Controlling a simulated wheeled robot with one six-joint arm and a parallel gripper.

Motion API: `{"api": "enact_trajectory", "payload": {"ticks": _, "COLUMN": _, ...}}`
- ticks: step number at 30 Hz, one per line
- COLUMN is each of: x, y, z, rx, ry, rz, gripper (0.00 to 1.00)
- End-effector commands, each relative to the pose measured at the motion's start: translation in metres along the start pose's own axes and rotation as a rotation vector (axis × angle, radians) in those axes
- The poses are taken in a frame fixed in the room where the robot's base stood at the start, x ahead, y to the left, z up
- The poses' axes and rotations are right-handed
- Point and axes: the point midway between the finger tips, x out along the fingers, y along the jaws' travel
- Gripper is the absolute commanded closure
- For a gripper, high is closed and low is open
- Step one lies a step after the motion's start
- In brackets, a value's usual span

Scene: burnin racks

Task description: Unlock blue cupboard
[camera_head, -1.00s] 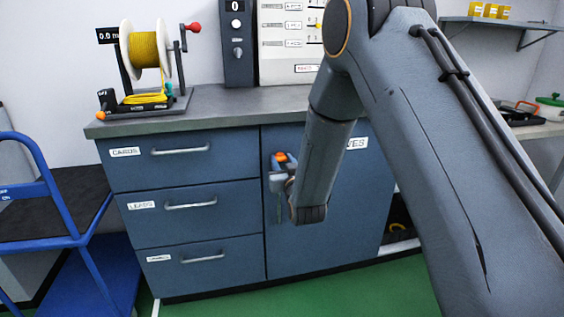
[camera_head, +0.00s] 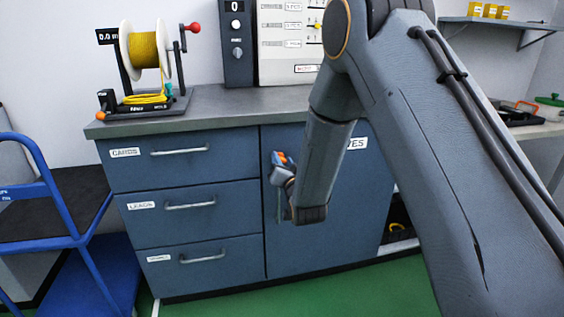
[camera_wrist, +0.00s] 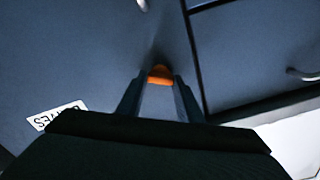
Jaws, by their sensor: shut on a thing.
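The blue cupboard (camera_head: 350,215) is the single door right of the drawers, under the grey worktop; the door is closed. Its label ends in "VES" and shows upside down in the wrist view (camera_wrist: 58,114). My gripper (camera_head: 281,160) is at the door's upper left, by the edge beside the drawers. In the wrist view its two fingers (camera_wrist: 160,84) are shut on a small orange thing (camera_wrist: 160,74), likely a key head or knob, against the door. The orange thing also shows in the head view (camera_head: 278,157). The lock itself is hidden. My forearm covers part of the door.
Three drawers (camera_head: 185,207) with bar handles are left of the door. A yellow cable reel (camera_head: 146,52) and a panelled instrument (camera_head: 288,42) stand on the worktop (camera_head: 225,103). A blue trolley (camera_head: 60,200) is at the left. Green floor lies in front.

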Motion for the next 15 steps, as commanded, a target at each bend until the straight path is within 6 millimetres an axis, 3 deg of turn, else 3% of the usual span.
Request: {"api": "enact_trajectory", "payload": {"ticks": 15, "x": 0.0003, "y": 0.002, "z": -0.0001, "rx": 0.49, "ry": 0.002, "rz": -0.001, "gripper": 0.9}}
